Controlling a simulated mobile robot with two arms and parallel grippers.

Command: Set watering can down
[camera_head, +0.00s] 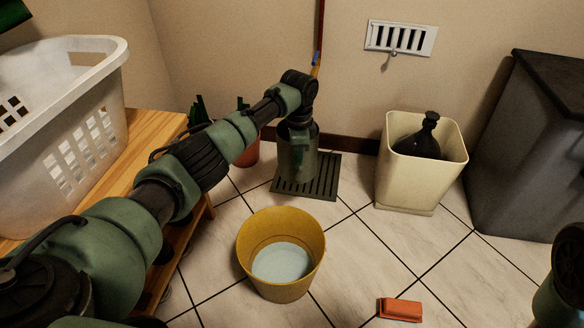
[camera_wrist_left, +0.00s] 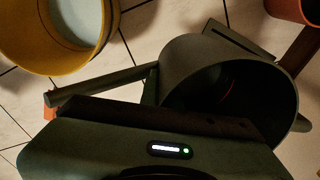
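The watering can (camera_head: 285,160) is grey-green and looks upright over the dark slatted mat (camera_head: 322,188) by the back wall. I cannot tell whether its base touches the mat. My left gripper (camera_head: 299,121) is at the top of the can, and its fingers are not clearly visible. In the left wrist view, the can's round open mouth (camera_wrist_left: 228,92) is just past the gripper housing. A long bar, apparently its spout (camera_wrist_left: 105,84), points left there. My right gripper is out of view.
A yellow bucket (camera_head: 246,240) with pale contents stands in front of the mat. A cream bin (camera_head: 403,184) holding a dark bottle (camera_head: 421,143) is to the right. An orange block (camera_head: 400,310) lies on the tiles. A wooden bench (camera_head: 150,135) with a white basket (camera_head: 60,145) is left.

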